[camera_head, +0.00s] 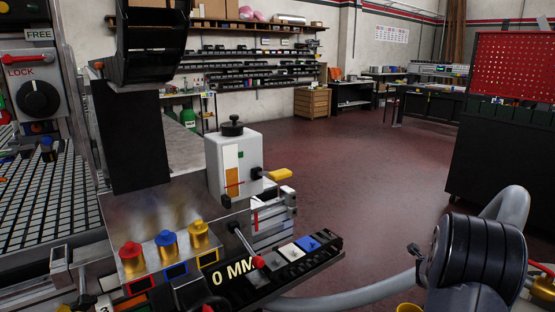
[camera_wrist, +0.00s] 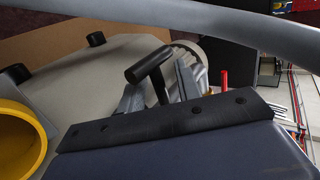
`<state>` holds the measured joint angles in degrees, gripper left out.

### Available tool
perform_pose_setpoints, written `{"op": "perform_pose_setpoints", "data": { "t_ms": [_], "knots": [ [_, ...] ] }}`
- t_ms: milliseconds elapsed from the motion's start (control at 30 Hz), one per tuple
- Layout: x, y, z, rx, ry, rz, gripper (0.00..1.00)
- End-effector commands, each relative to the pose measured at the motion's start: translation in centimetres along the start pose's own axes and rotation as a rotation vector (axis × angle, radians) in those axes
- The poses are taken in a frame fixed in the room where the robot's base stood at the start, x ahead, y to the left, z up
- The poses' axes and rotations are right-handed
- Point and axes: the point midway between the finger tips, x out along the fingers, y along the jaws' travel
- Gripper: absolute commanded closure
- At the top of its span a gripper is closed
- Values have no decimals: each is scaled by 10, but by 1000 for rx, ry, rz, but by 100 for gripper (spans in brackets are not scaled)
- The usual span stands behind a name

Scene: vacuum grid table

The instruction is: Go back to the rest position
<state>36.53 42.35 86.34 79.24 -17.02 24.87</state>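My gripper shows in the wrist view (camera_wrist: 157,92) beyond a dark bar with several round holes. Its two grey fingers stand apart, so it looks open, with no clearly held object. A black T-shaped handle shows between or behind the fingers; I cannot tell its exact depth. A pale, cream surface lies behind it. In the head view my arm's black joint and grey links are at the lower right, and the fingertips cannot be made out there.
A machine with red, blue and yellow knobs (camera_head: 167,245) and a white box with a yellow handle (camera_head: 235,165) stand at front left. A grid table (camera_head: 55,205) is at far left. A black cabinet with a red pegboard (camera_head: 512,65) stands right. Open floor (camera_head: 370,170) lies between.

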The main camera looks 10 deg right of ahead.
Motion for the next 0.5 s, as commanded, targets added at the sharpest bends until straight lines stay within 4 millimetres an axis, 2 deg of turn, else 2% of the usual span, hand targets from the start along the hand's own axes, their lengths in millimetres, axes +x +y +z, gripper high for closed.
{"op": "perform_pose_setpoints", "data": {
  "t_ms": [133,500],
  "knots": [
    [14,0,0,1,0,0,67],
    [13,1,0,-21,14,2,67]
  ]
}}
